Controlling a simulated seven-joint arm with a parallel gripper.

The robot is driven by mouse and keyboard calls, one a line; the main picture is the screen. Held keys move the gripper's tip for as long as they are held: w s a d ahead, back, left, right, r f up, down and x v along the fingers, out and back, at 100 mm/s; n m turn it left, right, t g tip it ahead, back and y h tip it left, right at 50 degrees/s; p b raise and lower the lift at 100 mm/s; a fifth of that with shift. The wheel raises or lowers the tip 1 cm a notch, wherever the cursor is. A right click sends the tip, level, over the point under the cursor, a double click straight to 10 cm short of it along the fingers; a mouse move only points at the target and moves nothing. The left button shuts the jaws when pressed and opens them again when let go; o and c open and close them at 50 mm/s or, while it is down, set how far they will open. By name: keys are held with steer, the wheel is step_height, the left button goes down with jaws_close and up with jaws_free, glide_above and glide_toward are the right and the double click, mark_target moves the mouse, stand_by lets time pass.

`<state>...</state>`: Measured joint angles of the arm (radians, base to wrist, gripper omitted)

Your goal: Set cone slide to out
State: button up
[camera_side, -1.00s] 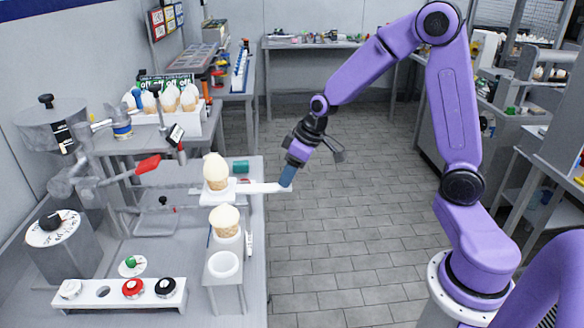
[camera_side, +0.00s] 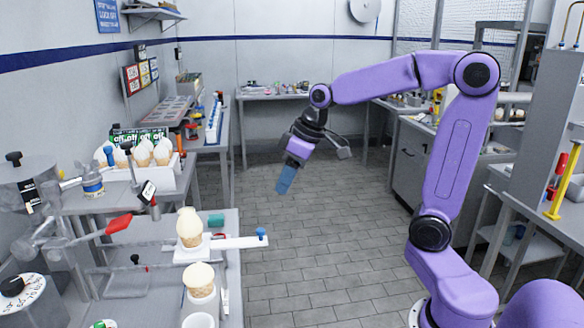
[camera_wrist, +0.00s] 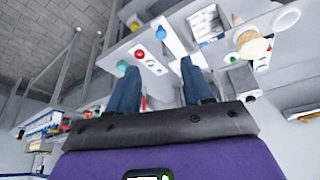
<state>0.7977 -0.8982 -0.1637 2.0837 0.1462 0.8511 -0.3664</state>
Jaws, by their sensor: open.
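The cone slide (camera_side: 238,242) is a white bar with a blue knob (camera_side: 262,234) at its right end. The bar reaches out past the table's right edge. An ice-cream cone (camera_side: 190,228) stands upright on its left part. My gripper (camera_side: 283,184) is above and slightly right of the knob in the side view, tilted downward and apart from it. In the wrist view my gripper (camera_wrist: 160,80) shows two blue fingers spread apart with nothing between them. A cone (camera_wrist: 252,45) shows there at upper right.
A second cone (camera_side: 199,281) stands in a holder in front of the slide. A red-handled lever (camera_side: 118,224) is to the left. A white rack of cones (camera_side: 170,180) stands behind. The floor right of the table is clear.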

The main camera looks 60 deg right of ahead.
steer(key=shift+v, duration=1.25)
steer(key=s+a+f+n+g, duration=0.2)
steer(key=s+a+f+n, duration=0.3)
steer(key=s+a, duration=0.45)
steer(key=s+f+n+g, duration=0.1)
steer(key=s+f, duration=0.2)
steer(key=s, duration=0.3)
steer(key=s+f+n+h, duration=0.1)
steer(key=s+f+n, duration=0.1)
steer(key=s, duration=0.5)
steer(key=shift+s+a+f+g, duration=0.25)
steer(key=shift+f+g, duration=0.15)
steer(key=shift+f, duration=0.3)
